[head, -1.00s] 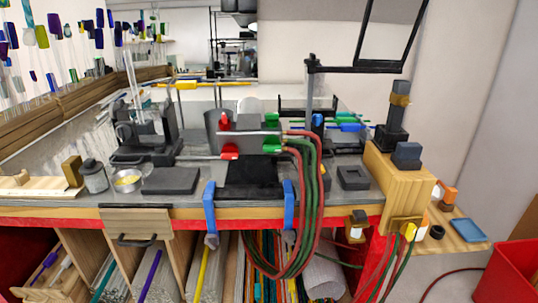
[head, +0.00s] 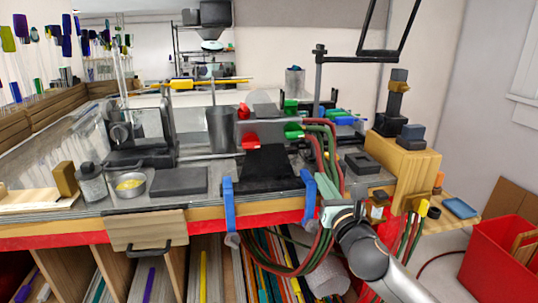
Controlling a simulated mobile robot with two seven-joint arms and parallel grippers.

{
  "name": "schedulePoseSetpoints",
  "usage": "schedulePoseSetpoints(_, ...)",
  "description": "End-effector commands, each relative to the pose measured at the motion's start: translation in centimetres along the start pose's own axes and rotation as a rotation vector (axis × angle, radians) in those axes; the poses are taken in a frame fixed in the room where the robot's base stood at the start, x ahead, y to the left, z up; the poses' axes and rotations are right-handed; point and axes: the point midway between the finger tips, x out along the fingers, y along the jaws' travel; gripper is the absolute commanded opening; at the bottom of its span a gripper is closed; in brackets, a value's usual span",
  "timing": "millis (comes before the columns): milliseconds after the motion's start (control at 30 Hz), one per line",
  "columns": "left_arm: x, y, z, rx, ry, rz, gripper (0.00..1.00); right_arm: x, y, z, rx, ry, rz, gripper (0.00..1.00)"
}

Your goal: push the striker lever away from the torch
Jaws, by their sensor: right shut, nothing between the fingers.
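The torch (head: 266,160) is a dark block on a black base near the middle of the bench, with red and green knobs and red and green hoses on its right side. A dark upright post (head: 397,83) with a tan collar stands on the wooden block (head: 408,158) to the right; it may be the striker lever, but I cannot tell for sure. My right gripper (head: 326,186) is shut and empty at the bench's front edge, right of the torch and close to the hoses. It is left of the wooden block and lower than the post. My left gripper is out of view.
Blue clamps (head: 228,202) grip the front edge. A grey pad (head: 180,181), a metal bowl (head: 130,184) and a jar (head: 91,183) sit at the left. A dark square holder (head: 362,163) lies between the torch and the wooden block. A red bin (head: 494,272) stands at lower right.

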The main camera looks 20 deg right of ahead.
Motion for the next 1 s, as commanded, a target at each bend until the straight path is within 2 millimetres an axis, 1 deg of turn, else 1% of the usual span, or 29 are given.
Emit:
schedulePoseSetpoints(33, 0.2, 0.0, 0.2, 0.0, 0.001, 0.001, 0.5, 0.2, -0.2, 1.0, -0.052, -0.027, -0.006, 0.0)
schedulePoseSetpoints(100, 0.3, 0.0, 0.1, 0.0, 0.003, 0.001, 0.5, 0.3, -0.3, 1.8, -0.101, -0.046, -0.012, 0.0)
schedulePoseSetpoints(200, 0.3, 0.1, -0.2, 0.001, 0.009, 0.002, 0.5, 0.7, -0.4, 2.3, -0.126, -0.055, -0.017, 0.0)
schedulePoseSetpoints(267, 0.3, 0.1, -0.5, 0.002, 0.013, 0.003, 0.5, 1.2, -0.4, 2.4, -0.126, -0.054, -0.018, 0.0)
schedulePoseSetpoints(367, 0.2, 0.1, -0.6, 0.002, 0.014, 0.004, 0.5, 2.5, -0.4, 2.5, -0.124, -0.054, -0.018, 0.0)
schedulePoseSetpoints(600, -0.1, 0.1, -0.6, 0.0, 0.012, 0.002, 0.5, 6.6, -0.4, 2.6, -0.12, -0.053, -0.017, 0.0)
schedulePoseSetpoints(700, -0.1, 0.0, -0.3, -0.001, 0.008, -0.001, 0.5, 8.1, -0.4, 2.7, -0.12, -0.052, -0.016, 0.0)
schedulePoseSetpoints(833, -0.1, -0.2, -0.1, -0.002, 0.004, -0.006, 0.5, 9.4, -0.5, 2.7, -0.121, -0.052, -0.016, 0.0)
schedulePoseSetpoints(1000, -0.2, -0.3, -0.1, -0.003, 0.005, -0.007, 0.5, 10.2, -0.4, 2.7, -0.122, -0.052, -0.015, 0.0)
